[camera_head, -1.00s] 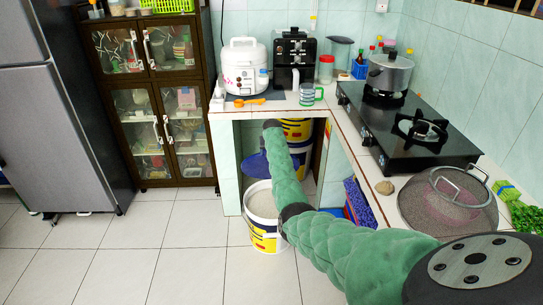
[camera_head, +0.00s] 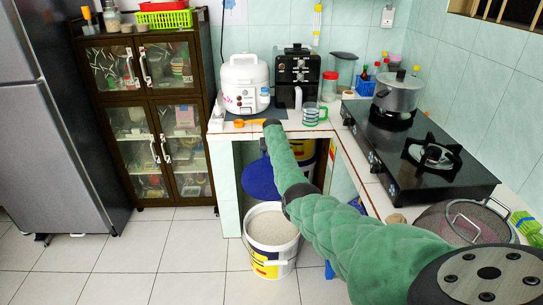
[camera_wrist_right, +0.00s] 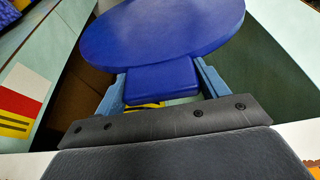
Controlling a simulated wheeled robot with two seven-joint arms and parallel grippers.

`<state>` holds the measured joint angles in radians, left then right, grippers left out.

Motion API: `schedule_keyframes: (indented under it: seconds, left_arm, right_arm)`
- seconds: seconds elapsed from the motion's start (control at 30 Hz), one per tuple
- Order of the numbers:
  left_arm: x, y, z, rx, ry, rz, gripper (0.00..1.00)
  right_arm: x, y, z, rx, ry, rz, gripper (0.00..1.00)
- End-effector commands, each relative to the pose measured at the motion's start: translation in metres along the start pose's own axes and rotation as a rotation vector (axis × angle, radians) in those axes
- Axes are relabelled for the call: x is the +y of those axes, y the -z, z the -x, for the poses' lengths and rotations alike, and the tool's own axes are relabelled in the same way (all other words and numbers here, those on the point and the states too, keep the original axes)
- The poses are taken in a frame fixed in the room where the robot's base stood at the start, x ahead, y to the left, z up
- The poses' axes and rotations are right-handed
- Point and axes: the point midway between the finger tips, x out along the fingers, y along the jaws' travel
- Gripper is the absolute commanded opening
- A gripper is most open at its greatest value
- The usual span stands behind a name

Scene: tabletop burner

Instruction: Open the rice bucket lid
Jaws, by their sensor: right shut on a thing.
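The rice bucket (camera_head: 271,262) is white with blue, yellow and red markings. It stands uncovered on the floor in front of the counter, and pale rice shows inside. The round blue lid (camera_head: 258,182) is above and behind the bucket's rim, apart from it and tilted up. My green right arm passes in front of part of it. In the right wrist view my right gripper (camera_wrist_right: 160,84) is shut on the block-shaped handle of the lid (camera_wrist_right: 165,30), with one light-blue finger on each side. My left gripper is not in view.
The tiled counter holds a rice cooker (camera_head: 245,85), a green-white mug (camera_head: 310,114) and a black gas stove (camera_head: 420,150) with a pot (camera_head: 398,92). A cabinet (camera_head: 150,110) and fridge (camera_head: 60,110) stand left. The floor (camera_head: 150,255) left of the bucket is clear.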

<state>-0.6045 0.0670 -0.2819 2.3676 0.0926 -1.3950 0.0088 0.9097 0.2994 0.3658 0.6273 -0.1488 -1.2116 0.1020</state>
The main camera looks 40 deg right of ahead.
Motion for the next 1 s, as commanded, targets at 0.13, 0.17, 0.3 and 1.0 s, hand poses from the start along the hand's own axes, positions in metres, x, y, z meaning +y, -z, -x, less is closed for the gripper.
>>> schedule_keyframes:
  seconds: [0.13,0.17,0.3,1.0]
  left_arm:
    - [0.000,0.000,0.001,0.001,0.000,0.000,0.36]
    - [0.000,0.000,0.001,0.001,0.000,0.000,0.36]
    - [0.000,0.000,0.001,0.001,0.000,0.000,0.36]
    - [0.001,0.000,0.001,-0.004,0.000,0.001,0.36]
  right_arm:
    - [0.000,0.001,0.000,0.003,0.000,0.000,0.32]
    - [0.000,0.001,0.000,0.003,0.000,0.000,0.32]
    - [0.000,0.001,0.000,0.002,0.000,0.000,0.32]
    - [0.000,0.001,0.015,0.003,0.000,0.000,0.95]
